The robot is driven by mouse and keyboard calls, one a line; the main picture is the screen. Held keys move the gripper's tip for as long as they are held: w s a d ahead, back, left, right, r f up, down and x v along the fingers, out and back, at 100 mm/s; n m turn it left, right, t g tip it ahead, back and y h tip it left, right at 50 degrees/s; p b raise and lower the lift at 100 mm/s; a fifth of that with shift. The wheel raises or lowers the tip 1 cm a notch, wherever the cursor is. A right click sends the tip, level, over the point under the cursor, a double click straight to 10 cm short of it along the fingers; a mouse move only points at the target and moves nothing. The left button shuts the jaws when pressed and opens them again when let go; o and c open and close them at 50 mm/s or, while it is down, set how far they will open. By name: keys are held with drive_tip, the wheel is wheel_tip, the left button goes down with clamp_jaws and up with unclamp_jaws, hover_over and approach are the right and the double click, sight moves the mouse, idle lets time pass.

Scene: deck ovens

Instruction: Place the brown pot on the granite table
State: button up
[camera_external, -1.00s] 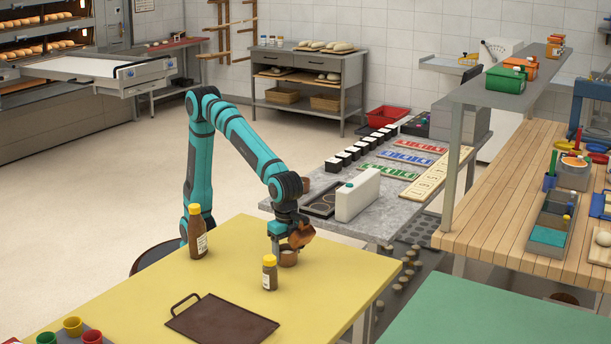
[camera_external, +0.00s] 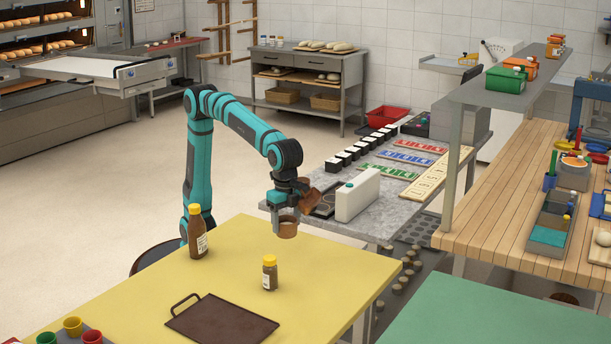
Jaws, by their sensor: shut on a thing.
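The brown pot (camera_external: 288,230) is held under my gripper (camera_external: 284,220), near the back right edge of the yellow table (camera_external: 240,262). My gripper is shut on it. The pot looks upright and raised off the yellow tabletop. The granite table (camera_external: 398,205) stands behind and to the right of the pot. Its near left part is partly hidden by my wrist.
A white box (camera_external: 357,198) and a dark tray (camera_external: 325,204) occupy the granite table's near end. Several black-and-white containers (camera_external: 353,151) line its left edge; coloured boards (camera_external: 405,158) lie beyond. A bottle (camera_external: 197,235) and a yellow-capped jar (camera_external: 269,273) stand on the yellow table.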

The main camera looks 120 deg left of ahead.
sight(288, 219)
drive_tip(key=shift+a+r, duration=0.25)
drive_tip(key=shift+r, duration=1.1)
drive_tip(key=shift+a+r, duration=0.2)
drive_tip(key=shift+r, duration=1.15)
drive_tip(key=s+a+n, duration=0.2)
drive_tip(key=a+n, duration=0.2)
drive_tip(key=a, duration=1.2)
drive_tip(key=s+a+n, duration=0.2)
drive_tip(key=a+n, duration=0.1)
drive_tip(key=a, duration=1.3)
drive_tip(key=s+a+n, duration=0.9)
drive_tip(key=s+a, duration=1.3)
drive_tip(key=a, duration=0.3)
wheel_tip(288, 219, down, 5)
drive_tip(key=shift+f, duration=0.1)
drive_tip(key=shift+f, duration=4.95)
